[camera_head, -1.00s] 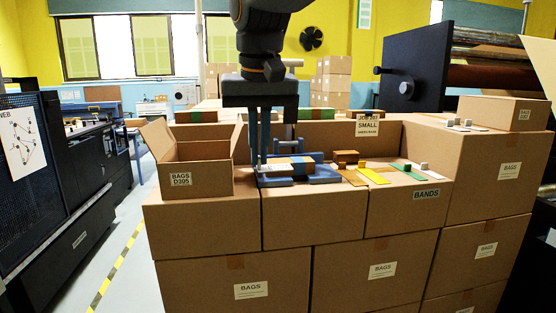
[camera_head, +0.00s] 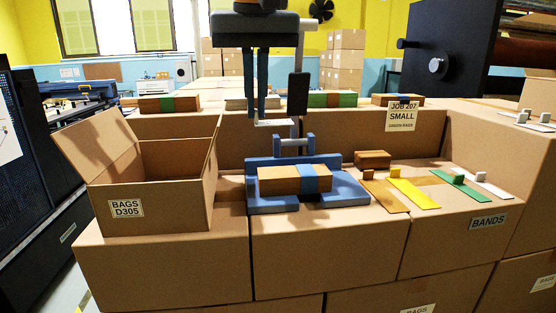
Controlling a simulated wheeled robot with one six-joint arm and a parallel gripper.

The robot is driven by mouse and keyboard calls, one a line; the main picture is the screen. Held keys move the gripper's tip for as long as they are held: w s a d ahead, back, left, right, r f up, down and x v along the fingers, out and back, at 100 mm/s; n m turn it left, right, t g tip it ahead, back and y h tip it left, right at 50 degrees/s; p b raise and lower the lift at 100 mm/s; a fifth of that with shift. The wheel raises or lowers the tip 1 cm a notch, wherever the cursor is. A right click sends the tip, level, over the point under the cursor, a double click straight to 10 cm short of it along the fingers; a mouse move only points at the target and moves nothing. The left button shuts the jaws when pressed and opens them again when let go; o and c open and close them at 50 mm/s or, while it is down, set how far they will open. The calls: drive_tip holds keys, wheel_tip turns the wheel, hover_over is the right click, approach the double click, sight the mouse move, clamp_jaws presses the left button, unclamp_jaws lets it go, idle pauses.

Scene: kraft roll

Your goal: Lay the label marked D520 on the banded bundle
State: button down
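The banded bundle (camera_head: 280,180) is a brown stack with a blue band around it, lying in a blue fixture (camera_head: 270,207) on the boxes. My gripper (camera_head: 257,121) is above and behind the bundle in the picture, fingers pointing down and close together. A thin white label (camera_head: 282,123) is at the fingertips, roughly level and apart from the bundle. My gripper looks shut on it. No marking can be read on it, so I cannot tell whether it says D520.
An open carton marked BAGS D305 (camera_head: 150,205) stands left of the fixture. Brown, yellow (camera_head: 414,194), green (camera_head: 452,188) and white strips lie at right, near a small brown block (camera_head: 372,158). More bundles (camera_head: 332,99) lie on the raised ledge behind.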

sight(258, 123)
drive_tip(key=shift+w+f, duration=0.1)
drive_tip(key=shift+w, duration=0.25)
drive_tip(key=x, duration=0.2)
drive_tip(key=s+p+x, duration=0.1)
drive_tip(key=x, duration=0.2)
drive_tip(key=shift+d+f, duration=0.2)
drive_tip(key=shift+f, duration=0.3)
drive_tip(key=shift+f+p, duration=0.6)
drive_tip(key=shift+f, duration=1.4)
drive_tip(key=c, duration=2)
unclamp_jaws()
drive_tip(key=shift+f, duration=0.1)
drive_tip(key=shift+c, duration=0.2)
drive_tip(key=shift+o, duration=0.5)
